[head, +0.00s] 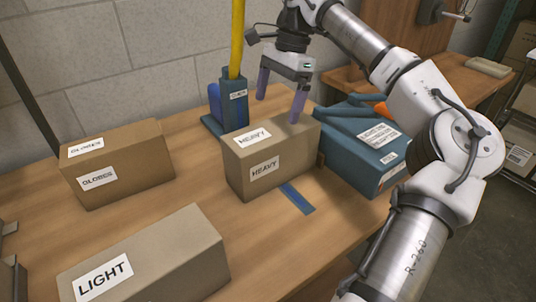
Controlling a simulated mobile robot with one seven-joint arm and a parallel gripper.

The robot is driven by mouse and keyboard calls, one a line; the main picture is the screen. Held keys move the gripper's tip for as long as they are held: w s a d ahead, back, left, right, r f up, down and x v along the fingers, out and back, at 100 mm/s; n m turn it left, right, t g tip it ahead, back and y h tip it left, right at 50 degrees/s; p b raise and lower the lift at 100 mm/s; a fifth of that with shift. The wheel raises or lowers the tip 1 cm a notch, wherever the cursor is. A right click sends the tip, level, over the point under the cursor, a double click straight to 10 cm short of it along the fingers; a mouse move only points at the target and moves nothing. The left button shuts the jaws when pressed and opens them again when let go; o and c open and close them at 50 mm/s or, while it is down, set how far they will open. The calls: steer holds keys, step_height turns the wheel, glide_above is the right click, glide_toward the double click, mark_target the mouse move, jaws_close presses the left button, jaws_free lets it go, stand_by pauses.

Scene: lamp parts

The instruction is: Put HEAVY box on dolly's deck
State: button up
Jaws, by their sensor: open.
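The HEAVY box (268,160) is a brown carton with HEAVY labels on its top and front. It sits upright on the wooden table, partly over a blue strip (297,198). My gripper (277,110) is open and empty, with its purple fingers pointing down at the box's back and top right. The right fingertip overlaps the box top in the picture; whether it touches cannot be told.
A GLOBES box (120,165) stands at left and a LIGHT box (150,262) in front. A blue stand with a yellow pole (236,98) is behind the HEAVY box. A blue case (365,145) is close on its right. Bare table (195,190) lies between the boxes.

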mark_target(272, 129)
steer(key=x, duration=0.7)
steer(key=p+x, duration=0.1)
steer(key=shift+s+d+f, duration=0.15)
steer(key=shift+d+f, duration=0.2)
steer(key=shift+a+f, duration=0.15)
steer(key=shift+f, duration=0.35)
steer(key=c, duration=1.9)
steer(key=shift+r, duration=0.1)
steer(key=shift+c, duration=0.3)
steer(key=shift+r, duration=0.1)
